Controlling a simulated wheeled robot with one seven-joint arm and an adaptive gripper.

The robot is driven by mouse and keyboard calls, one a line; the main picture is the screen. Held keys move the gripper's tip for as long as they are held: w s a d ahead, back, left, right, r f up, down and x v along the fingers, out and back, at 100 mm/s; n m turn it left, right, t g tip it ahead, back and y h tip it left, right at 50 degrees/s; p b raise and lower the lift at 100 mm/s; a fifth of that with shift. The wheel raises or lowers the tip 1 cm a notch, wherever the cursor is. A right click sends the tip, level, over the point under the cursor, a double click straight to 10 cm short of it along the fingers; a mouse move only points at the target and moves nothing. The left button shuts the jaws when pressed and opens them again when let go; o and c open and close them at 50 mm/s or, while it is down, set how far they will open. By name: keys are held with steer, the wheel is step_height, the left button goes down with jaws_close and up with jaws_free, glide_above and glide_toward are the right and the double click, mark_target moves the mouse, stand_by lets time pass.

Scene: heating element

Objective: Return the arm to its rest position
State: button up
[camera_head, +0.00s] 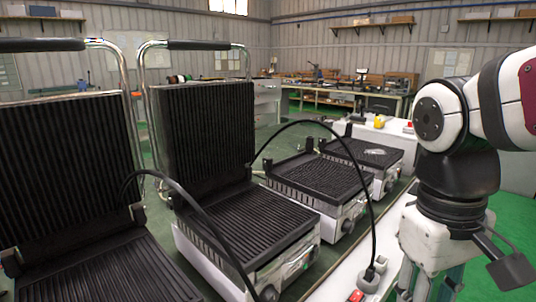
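My arm comes in from the right edge and bends down through a round white joint and a black wrist. My gripper (430,280) hangs below the wrist at the bottom right, pointing down. Its lower end meets the bottom edge of the picture, so its opening cannot be made out. I see nothing clearly held in it.
Two open contact grills (245,225) (95,270) stand at left with tall raised lids. Two lidless ribbed grills (318,178) (362,152) stand farther back. A black cable (372,205) arches to a plug (370,280) near my gripper. Green floor (515,210) is clear at right.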

steer(key=s+f+m+t, duration=0.1)
steer(key=s+f+m, duration=0.1)
steer(key=s, duration=0.9)
step_height(320, 180, up, 21)
steer(key=t+y+p, duration=0.1)
steer(key=t+p, duration=0.2)
steer(key=p, duration=1.6)
steer(key=shift+w+a+f+t, duration=0.2)
steer(key=shift+a+t, duration=0.2)
steer(key=shift+a, duration=0.05)
